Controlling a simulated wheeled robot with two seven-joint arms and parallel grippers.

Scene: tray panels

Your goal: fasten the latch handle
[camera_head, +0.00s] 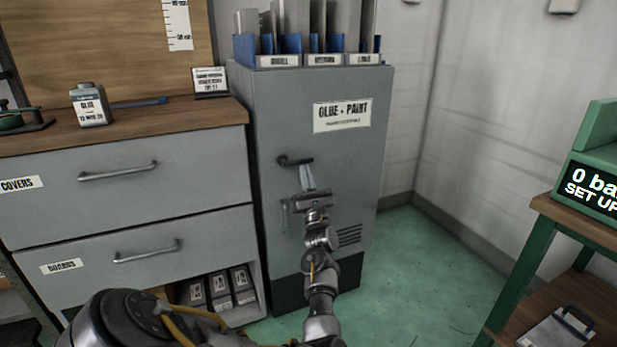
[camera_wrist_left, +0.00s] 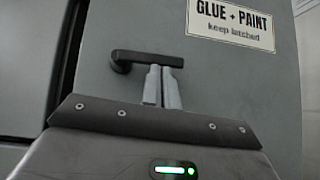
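The dark latch handle (camera_head: 296,161) is on the front of the grey cabinet (camera_head: 345,200) labelled "GLUE + PAINT". Its lever lies about level, with its pivot at the left end and its free end to the right. In the left wrist view the handle (camera_wrist_left: 146,59) shows above the fingertips. My left gripper (camera_head: 307,170) is just below the lever's free part, and its fingers (camera_wrist_left: 162,72) point up at it. The two fingers are side by side with almost no gap and nothing seen between them. Whether the tips touch the lever I cannot tell. My right gripper is out of view.
A grey drawer unit (camera_head: 115,185) with metal pulls and a wooden top stands directly left of the cabinet. Blue file holders (camera_head: 310,44) stand on the cabinet. A green-framed bench (camera_head: 560,215) is at the right. Green floor (camera_head: 420,260) is clear between them.

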